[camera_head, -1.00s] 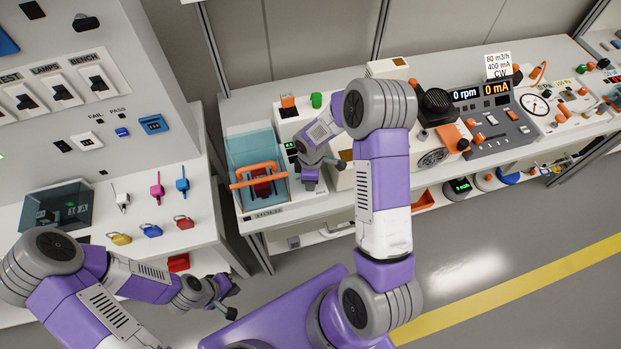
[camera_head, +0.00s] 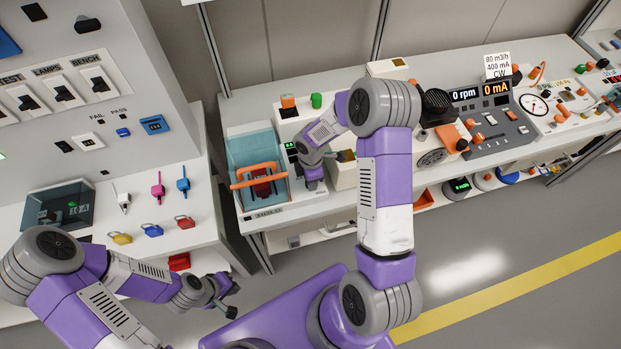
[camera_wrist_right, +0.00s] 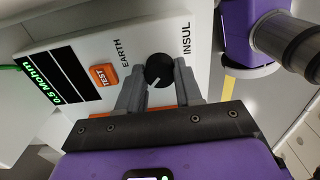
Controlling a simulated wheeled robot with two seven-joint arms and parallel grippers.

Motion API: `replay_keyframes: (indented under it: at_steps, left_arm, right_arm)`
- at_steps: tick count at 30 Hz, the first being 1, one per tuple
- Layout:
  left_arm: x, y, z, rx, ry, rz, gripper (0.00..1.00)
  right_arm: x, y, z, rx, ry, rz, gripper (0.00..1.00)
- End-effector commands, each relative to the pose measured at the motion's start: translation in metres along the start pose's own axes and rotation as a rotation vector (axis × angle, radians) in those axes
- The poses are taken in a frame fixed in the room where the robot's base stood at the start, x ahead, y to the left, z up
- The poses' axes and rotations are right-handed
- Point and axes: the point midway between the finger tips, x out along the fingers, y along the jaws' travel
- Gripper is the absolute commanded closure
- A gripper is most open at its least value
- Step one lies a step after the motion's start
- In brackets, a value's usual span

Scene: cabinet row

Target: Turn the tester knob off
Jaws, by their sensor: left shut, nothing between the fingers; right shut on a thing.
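The tester (camera_wrist_right: 75,45) fills the upper left of the right wrist view, with a round black knob (camera_wrist_right: 158,68) between the labels EARTH and INSUL. The knob's white mark points down in the picture, toward my gripper and away from both labels. My right gripper (camera_wrist_right: 159,82) has its fingers on both sides of the knob and is shut on it. The tester's screen reads 0.5 Mohm in green. In the head view my right gripper (camera_head: 313,178) is partly hidden at the tester. My left gripper (camera_head: 228,297) is shut and empty over the floor.
An orange TEST button (camera_wrist_right: 103,76) sits beside the knob. An open teal case with an orange handle (camera_head: 257,170) stands left of my right gripper, and a cream box (camera_head: 343,174) stands right of it. Padlocks (camera_head: 152,230) lie on the left counter.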

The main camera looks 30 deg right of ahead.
Motion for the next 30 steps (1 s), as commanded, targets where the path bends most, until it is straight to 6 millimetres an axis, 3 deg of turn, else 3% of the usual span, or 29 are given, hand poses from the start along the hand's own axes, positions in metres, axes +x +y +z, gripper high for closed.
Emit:
replay_keyframes:
  at_steps: [4,5,9,20,30]
  left_arm:
    - [0.000,0.000,0.000,0.000,0.000,0.000,1.00]
    - [0.000,0.000,0.000,0.000,0.000,0.000,1.00]
    - [0.000,0.000,0.000,0.000,0.000,0.000,1.00]
    - [-0.001,0.001,0.000,0.000,0.000,0.000,1.00]
    - [-0.010,0.004,0.000,0.000,0.000,0.000,1.00]
  right_arm:
    - [0.000,0.000,0.001,-0.004,-0.002,0.001,0.96]
    - [0.000,0.000,0.001,-0.004,-0.002,0.001,0.61]
    - [0.000,0.000,0.000,-0.002,-0.001,0.001,0.40]
    - [-0.007,0.001,0.000,0.000,0.000,0.002,0.40]
    - [-0.061,0.001,0.001,0.001,-0.001,0.004,0.40]
